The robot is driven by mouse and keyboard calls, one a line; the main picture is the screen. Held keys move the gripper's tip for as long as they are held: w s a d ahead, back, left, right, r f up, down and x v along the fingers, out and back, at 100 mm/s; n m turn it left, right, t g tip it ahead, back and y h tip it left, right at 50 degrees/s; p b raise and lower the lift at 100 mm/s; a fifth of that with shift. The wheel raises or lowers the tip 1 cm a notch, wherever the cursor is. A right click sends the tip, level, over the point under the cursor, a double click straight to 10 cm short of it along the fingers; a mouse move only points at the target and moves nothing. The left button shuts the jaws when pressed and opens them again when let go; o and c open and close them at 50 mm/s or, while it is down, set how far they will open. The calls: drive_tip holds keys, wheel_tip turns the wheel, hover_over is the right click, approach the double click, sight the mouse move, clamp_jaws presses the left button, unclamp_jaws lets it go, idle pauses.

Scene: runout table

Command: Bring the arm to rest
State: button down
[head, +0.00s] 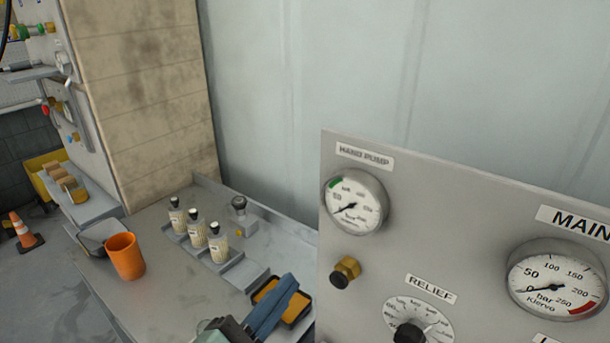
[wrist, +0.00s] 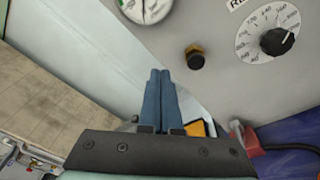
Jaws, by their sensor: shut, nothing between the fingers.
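My gripper (head: 287,284) shows at the bottom of the head view, over the front right part of the grey table (head: 165,283). Its blue fingers are shut and hold nothing. In the wrist view the fingers (wrist: 160,75) lie side by side, pointing up the picture toward the panel and wall. The fingers partly hide a black tray with an orange inside (head: 297,308) in the head view. Most of my arm is out of the head view.
A grey gauge panel (head: 460,230) with dials and a brass knob (head: 345,271) stands close on the right. An orange cup (head: 125,256), several bottles in a rack (head: 218,243) and a dark-knobbed fitting (head: 240,210) stand on the table. A traffic cone (head: 25,232) stands far left.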

wheel_tip(320, 180, up, 22)
drive_tip(key=w+d+f+m+t+y, duration=0.15)
drive_tip(key=m+t+y, duration=0.35)
drive_tip(key=m, duration=0.9)
drive_tip(key=s+d+r+m+t+y, duration=0.1)
drive_tip(key=s+r+m+t, duration=0.2)
drive_tip(key=r, duration=0.5)
drive_tip(key=s+d+r+m+t+y+b, duration=0.1)
drive_tip(key=s+r+m+t+y, duration=0.1)
drive_tip(key=s+r+m+t, duration=0.2)
wheel_tip(320, 180, up, 4)
drive_tip(key=shift+s+f, duration=0.1)
drive_tip(key=shift+s, duration=0.85)
drive_tip(key=shift+a, duration=0.1)
drive_tip(key=shift+f+b, duration=0.15)
drive_tip(key=shift+b, duration=0.15)
